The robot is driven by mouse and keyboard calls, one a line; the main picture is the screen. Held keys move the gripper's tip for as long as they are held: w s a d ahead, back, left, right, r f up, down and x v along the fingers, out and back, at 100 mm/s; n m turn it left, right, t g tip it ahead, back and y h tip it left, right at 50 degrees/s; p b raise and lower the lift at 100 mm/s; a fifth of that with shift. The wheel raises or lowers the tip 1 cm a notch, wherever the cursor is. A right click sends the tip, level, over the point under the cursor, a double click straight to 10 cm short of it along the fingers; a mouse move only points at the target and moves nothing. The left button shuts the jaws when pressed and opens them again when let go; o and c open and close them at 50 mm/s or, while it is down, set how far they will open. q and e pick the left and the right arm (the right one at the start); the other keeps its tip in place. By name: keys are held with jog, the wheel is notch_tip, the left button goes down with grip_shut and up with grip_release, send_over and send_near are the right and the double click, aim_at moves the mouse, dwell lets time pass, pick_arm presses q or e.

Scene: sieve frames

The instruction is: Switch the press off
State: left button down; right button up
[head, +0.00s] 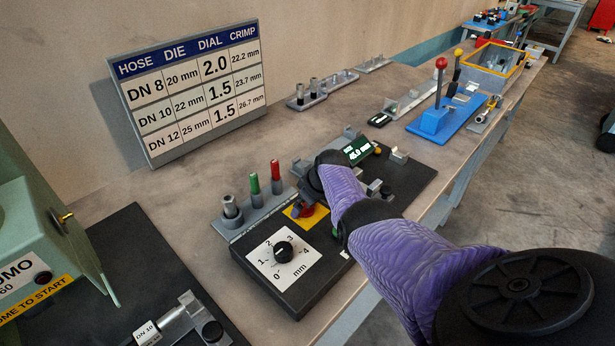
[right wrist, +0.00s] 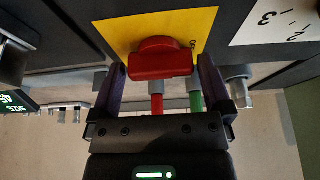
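The press's red rotary switch (head: 306,211) sits on a yellow plate (head: 318,216) behind the dial box, partly hidden by my right gripper in the head view. In the right wrist view the red knob (right wrist: 160,62) lies between the two fingers of my right gripper (right wrist: 161,72), which stand apart on either side of it. I cannot make out clear contact. Part of a label shows on the yellow plate (right wrist: 122,32), beside the knob, but it is too cut off to read fully. My left gripper is in neither view.
The dial (head: 283,251) with a 0–4 mm scale is in front. Red (head: 275,172) and green (head: 254,184) pins stand in a grey rack close by. A lit display (head: 358,151) sits behind. A chart (head: 190,90) leans on the wall. A blue lever stand (head: 437,122) is farther right.

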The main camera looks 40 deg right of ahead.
jog(key=p+v, duration=0.4)
jog(key=p, duration=0.1)
jog(key=shift+r, duration=0.45)
jog(key=p+v, duration=0.3)
jog(key=v, duration=0.2)
jog(key=shift+s, duration=0.15)
